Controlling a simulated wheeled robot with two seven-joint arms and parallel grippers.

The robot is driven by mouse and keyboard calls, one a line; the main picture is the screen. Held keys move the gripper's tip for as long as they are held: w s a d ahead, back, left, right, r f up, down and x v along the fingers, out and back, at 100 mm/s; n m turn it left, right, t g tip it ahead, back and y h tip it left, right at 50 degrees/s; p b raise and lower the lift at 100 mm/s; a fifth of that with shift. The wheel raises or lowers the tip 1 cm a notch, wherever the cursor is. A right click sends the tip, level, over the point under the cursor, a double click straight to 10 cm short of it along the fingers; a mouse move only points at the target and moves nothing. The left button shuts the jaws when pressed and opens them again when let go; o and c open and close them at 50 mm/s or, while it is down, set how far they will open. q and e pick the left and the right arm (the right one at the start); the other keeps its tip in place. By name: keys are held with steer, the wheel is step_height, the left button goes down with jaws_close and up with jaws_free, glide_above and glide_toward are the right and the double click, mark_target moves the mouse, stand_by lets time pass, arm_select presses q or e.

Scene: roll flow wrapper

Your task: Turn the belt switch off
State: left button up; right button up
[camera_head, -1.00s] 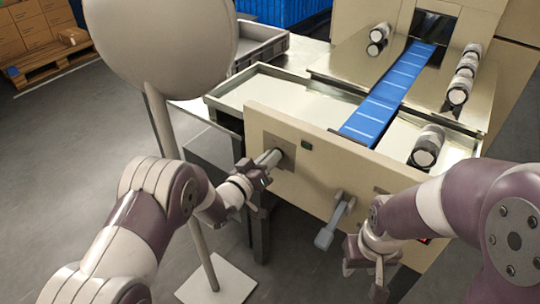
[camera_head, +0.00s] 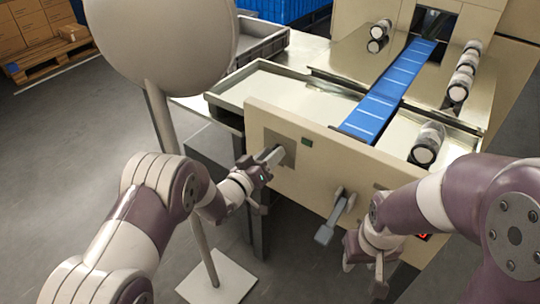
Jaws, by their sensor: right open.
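The beige front panel (camera_head: 310,175) of the wrapper carries two levers. A pale lever (camera_head: 272,156) sticks out from a grey plate at the panel's left. A grey lever (camera_head: 335,215) hangs down and to the left near the panel's middle. Which one is the belt switch I cannot tell. My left gripper (camera_head: 262,168) is at the pale lever's outer end; whether it touches or holds the lever is unclear. My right gripper (camera_head: 366,268) is open and empty, in front of the panel, right of and below the grey lever.
A blue belt (camera_head: 372,112) runs back into the machine. Dark-and-white rolls (camera_head: 428,143) lie on the right side. A small green indicator (camera_head: 306,142) and a red-lit display (camera_head: 422,236) are on the panel. A pale stand with a white base (camera_head: 228,280) stands at the left.

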arm_select(q)
steer(key=p+v, duration=0.2)
steer(key=v, duration=1)
steer(key=shift+s+a, duration=0.15)
steer(key=shift+s, duration=0.15)
